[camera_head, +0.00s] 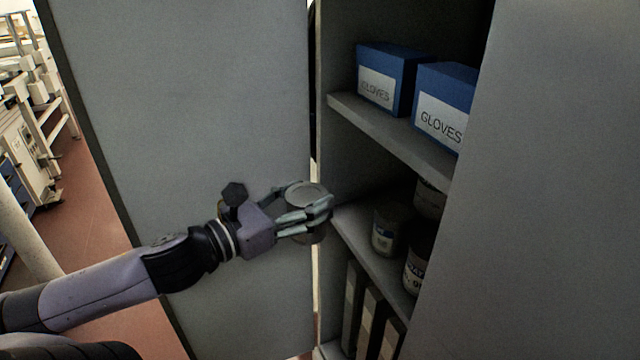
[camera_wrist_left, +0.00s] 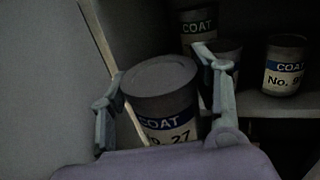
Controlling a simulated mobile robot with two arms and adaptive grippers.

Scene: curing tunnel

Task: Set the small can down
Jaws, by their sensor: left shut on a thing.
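The small can (camera_head: 308,193) is grey with a flat lid and is held upright between the fingers of my left gripper (camera_head: 304,212). In the left wrist view the can (camera_wrist_left: 162,95) shows a white and blue label reading "COAT" and a number ending in 27. The left gripper's fingers (camera_wrist_left: 165,100) stand on either side of it. The can is at the left front edge of the cabinet's middle shelf (camera_head: 352,232); whether its base touches the shelf cannot be told. My right gripper is not in view.
Several similar cans stand on the middle shelf, one (camera_head: 390,230) nearest the held can. Blue glove boxes (camera_head: 441,105) sit on the shelf above, and upright binders (camera_head: 368,325) below. Open cabinet doors (camera_head: 190,90) flank the opening left and right (camera_head: 560,180).

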